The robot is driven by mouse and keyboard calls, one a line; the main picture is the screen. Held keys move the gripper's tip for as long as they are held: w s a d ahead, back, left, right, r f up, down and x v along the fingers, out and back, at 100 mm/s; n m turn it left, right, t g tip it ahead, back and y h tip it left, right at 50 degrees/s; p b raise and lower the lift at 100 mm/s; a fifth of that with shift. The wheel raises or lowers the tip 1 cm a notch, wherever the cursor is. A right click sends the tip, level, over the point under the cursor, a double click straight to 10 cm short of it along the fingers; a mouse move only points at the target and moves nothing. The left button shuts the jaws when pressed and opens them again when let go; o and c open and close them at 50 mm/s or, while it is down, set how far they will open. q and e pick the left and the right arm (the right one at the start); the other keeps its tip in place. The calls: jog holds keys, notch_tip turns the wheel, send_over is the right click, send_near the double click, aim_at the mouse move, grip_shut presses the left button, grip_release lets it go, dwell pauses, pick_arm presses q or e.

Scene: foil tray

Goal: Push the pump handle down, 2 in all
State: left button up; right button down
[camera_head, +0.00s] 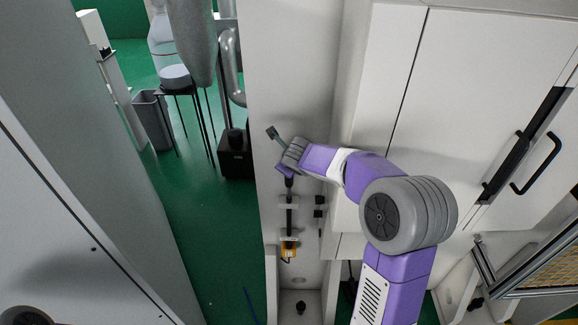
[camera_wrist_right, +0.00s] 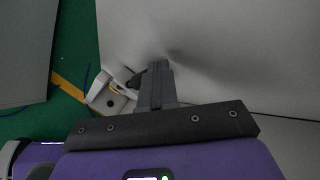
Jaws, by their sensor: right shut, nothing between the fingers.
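My right gripper (camera_head: 272,133) is at the upper end of a narrow white panel in the head view, its fingers shut and empty. Below it on the panel is a dark upright rod (camera_head: 289,215) with a yellow part (camera_head: 288,249) at its lower end. I cannot tell for certain whether this is the pump; my wrist may hide its top. In the wrist view the shut fingers (camera_wrist_right: 155,85) point along a white wall. Just left of them is a white fitting (camera_wrist_right: 112,98) with a dark knob, partly hidden behind the fingers. My left gripper is not in view.
White cabinet doors (camera_head: 480,80) with black handles stand on the right. A black stool (camera_head: 178,90) with a clear bottle (camera_head: 160,40) and a grey bin (camera_head: 152,120) stand on the green floor (camera_head: 200,240). A smaller black fitting (camera_head: 319,212) sits beside the rod.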

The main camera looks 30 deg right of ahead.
jog(key=shift+s+f+b, duration=0.1)
jog(key=shift+f+b, duration=1.6)
jog(key=shift+f, duration=0.75)
dwell(1.2)
jog(key=shift+r, duration=0.1)
jog(key=shift+r+p, duration=3)
jog(key=shift+p, duration=0.35)
notch_tip(320, 180, up, 5)
jog(key=p, duration=0.5)
jog(key=shift+r+p, duration=0.1)
jog(key=shift+p, duration=0.3)
